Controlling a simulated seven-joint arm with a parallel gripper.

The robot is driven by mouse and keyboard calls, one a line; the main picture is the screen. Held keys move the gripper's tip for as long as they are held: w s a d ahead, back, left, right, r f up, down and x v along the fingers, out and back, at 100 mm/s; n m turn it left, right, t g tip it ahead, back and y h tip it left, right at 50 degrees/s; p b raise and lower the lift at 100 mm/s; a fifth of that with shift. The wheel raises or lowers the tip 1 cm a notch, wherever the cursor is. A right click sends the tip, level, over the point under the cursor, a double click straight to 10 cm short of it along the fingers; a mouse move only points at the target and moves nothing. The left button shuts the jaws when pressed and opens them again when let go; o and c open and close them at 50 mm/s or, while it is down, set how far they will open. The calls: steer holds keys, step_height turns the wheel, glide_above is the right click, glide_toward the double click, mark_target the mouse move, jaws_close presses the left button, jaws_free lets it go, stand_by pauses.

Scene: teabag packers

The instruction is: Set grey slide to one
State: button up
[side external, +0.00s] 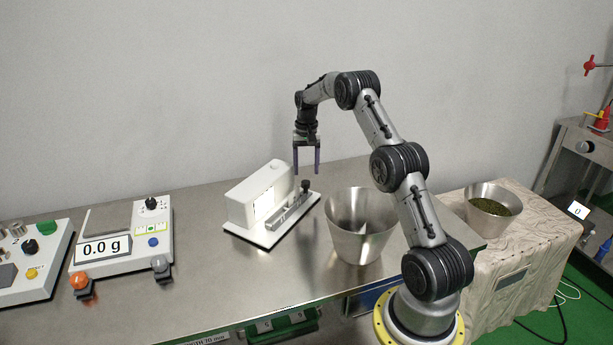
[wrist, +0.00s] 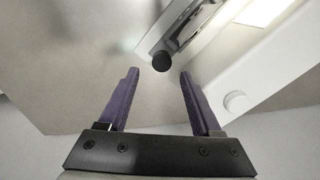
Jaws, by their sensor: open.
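A white box-shaped device (side external: 252,196) on a white base plate stands on the steel table. A grey slide rail (side external: 291,212) runs along its front right side, with a black knob (side external: 305,185) at the rail's far end. The wrist view shows the rail (wrist: 190,22) and the black knob (wrist: 162,62) ahead of my fingertips. Any scale marks on the rail are too small to read. My gripper (side external: 307,172) is open and empty, pointing down above the knob end of the device. Its purple fingers (wrist: 158,72) are apart from the knob.
A metal bucket (side external: 362,235) stands right of the device, close to the rail. A scale panel reading 0.0 g (side external: 108,248) and a button panel (side external: 30,262) are at the left. A bowl of green leaves (side external: 490,207) is at the right. The table between scale and device is clear.

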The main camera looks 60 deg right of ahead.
step_height(320, 180, up, 10)
stand_by(0.3)
